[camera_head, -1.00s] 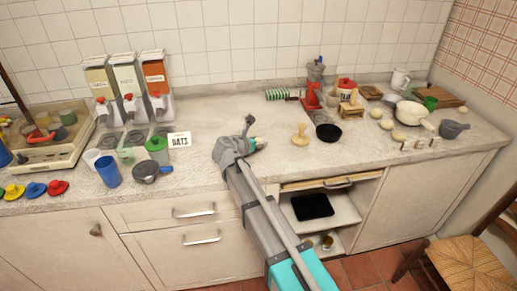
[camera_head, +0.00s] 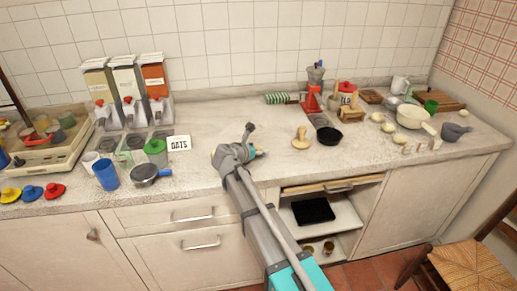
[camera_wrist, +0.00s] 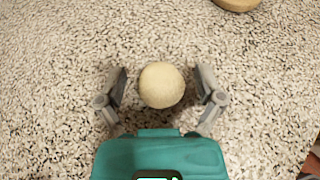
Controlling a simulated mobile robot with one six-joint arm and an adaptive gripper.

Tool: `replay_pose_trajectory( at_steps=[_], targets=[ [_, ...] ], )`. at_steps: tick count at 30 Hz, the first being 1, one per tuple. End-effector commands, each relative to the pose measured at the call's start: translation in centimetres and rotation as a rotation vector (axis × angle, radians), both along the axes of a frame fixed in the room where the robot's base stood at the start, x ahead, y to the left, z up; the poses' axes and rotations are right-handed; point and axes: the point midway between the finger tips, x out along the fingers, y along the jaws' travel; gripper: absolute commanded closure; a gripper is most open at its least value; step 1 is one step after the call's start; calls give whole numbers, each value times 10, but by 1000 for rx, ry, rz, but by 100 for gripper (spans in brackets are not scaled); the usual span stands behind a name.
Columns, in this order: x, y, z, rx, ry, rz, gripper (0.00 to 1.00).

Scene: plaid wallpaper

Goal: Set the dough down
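A round pale dough ball (camera_wrist: 161,85) shows in the wrist view between the two fingers of my gripper (camera_wrist: 162,88). The fingers are spread, with a clear gap on each side of the ball. It appears to rest on the speckled counter (camera_wrist: 60,60), though its underside is hidden. In the head view my gripper (camera_head: 250,153) is low over the middle of the counter (camera_head: 205,175), near its front; the ball is hardly distinguishable there.
A wooden knobbed tool (camera_head: 301,138) and a black pan (camera_head: 329,135) stand right of my gripper. Several pale balls (camera_head: 388,127) lie farther right near a cream pot (camera_head: 411,115). An OATS card (camera_head: 179,143) and a small saucepan (camera_head: 145,175) are left. Bare counter surrounds my gripper.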

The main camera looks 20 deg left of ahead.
Motion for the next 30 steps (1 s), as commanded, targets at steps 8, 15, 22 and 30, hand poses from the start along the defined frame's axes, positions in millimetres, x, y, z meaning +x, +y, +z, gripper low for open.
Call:
replay_pose_trajectory(
  at_steps=[8,15,22,30],
  targets=[
    [0,0,0,0,0,0,9],
    [0,0,4,0,0,0,9],
    [-22,4,14,-1,0,1,9],
    [-61,12,31,0,0,2,9]
  ],
)
